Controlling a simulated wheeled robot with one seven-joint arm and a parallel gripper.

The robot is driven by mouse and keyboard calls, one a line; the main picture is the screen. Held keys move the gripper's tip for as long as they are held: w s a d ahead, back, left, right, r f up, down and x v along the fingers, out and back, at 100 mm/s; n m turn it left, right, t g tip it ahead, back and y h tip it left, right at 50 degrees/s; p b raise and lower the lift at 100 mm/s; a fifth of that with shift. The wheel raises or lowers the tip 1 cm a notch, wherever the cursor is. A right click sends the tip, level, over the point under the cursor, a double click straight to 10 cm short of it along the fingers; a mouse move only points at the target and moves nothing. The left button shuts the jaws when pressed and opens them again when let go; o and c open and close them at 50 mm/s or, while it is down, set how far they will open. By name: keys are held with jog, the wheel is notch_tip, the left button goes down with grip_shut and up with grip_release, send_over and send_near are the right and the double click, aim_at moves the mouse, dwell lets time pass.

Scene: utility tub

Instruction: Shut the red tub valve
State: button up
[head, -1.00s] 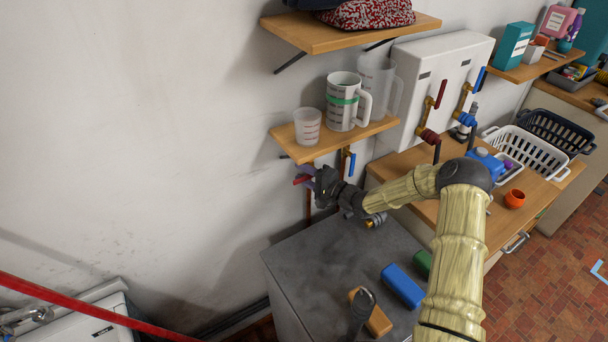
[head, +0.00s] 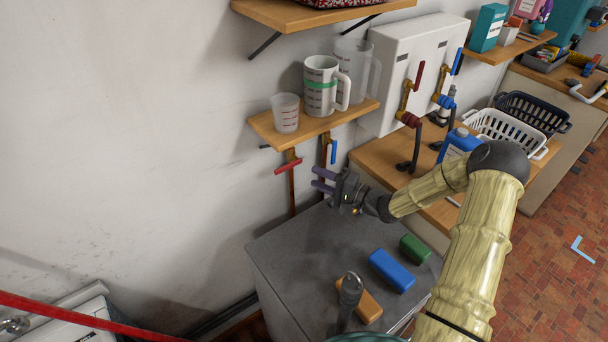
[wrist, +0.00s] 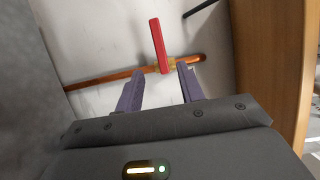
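The red valve handle (head: 288,167) sits on a copper pipe under the small wooden shelf. It lies crosswise to the pipe. In the wrist view, the red handle (wrist: 159,45) stands out across the copper pipe (wrist: 110,75), just beyond the fingertips. My gripper (head: 314,179) has purple fingers. It is to the right of the red handle and a little lower, apart from it. In the wrist view, my gripper (wrist: 160,70) is open, with nothing between its fingers. A blue handle (head: 333,152) is on the neighbouring pipe.
A measuring cup (head: 286,113) and jugs stand on the shelf (head: 262,126) above. A grey tabletop (head: 300,250) below holds blue, green and orange blocks. A white wall box (head: 400,45) with other red and blue levers is at right. The wall at left is bare.

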jog(key=v, duration=0.5)
jog(key=shift+b, duration=0.3)
jog(key=s+d+r+n+g+h, duration=0.1)
jog(key=s+r+n+g+h, duration=0.2)
jog(key=s+h, duration=0.4)
jog(key=s+d+r+n+g+h, duration=0.2)
jog(key=s+h, duration=0.6)
jog(key=s, duration=0.8)
notch_tip(320, 180, up, 2)
jog(key=shift+s+d+r+n+g+p, duration=0.1)
jog(key=shift+s+d+n+g+p, duration=0.25)
jog(key=shift+n+g, duration=0.75)
